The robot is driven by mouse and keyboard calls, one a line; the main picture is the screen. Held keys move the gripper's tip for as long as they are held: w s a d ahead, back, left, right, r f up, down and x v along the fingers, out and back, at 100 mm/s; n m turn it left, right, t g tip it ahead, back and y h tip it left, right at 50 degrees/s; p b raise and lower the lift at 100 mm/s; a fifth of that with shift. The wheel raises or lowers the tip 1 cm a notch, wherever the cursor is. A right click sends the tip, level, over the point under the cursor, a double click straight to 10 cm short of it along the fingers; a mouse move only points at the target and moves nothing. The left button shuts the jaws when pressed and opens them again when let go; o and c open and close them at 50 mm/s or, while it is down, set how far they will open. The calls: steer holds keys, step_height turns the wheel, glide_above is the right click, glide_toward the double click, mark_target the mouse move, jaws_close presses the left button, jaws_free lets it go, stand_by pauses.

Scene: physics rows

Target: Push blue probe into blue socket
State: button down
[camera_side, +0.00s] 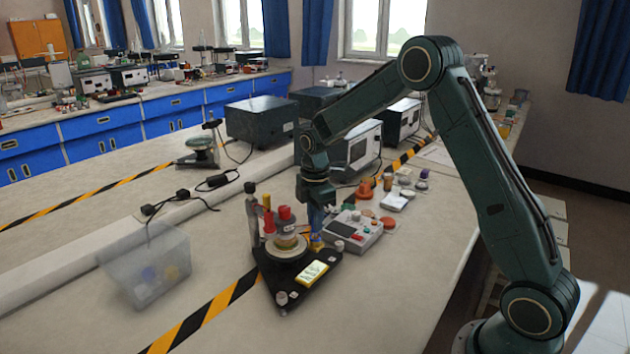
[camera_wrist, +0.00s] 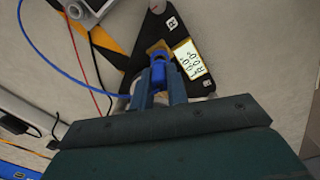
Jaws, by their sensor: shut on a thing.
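My gripper (camera_side: 316,207) is shut on the blue probe (camera_side: 316,222), above the right corner of a black triangular base (camera_side: 275,284). In the wrist view, my gripper's fingers (camera_wrist: 161,88) close around the blue probe (camera_wrist: 161,70), and a blue cable (camera_wrist: 60,68) runs off to the left. A yellowish piece (camera_side: 317,244) sits directly below the probe. I cannot make out the blue socket, which seems hidden by the probe and fingers. I cannot tell how deep the probe sits.
The base bears a lit display (camera_side: 313,272) and a round stack with red parts (camera_side: 286,215). A grey multimeter-like box (camera_side: 355,230) stands close on the right. A clear bin (camera_side: 145,265) stands left. Striped tape crosses the bench, whose front area is mostly clear.

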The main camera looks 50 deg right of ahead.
steer(key=shift+f, duration=0.95)
stand_by(1.2)
steer(key=c, duration=1.1)
jaws_free()
steer(key=shift+o, duration=0.2)
steer(key=shift+r, duration=0.1)
steer(key=shift+r, duration=3.7)
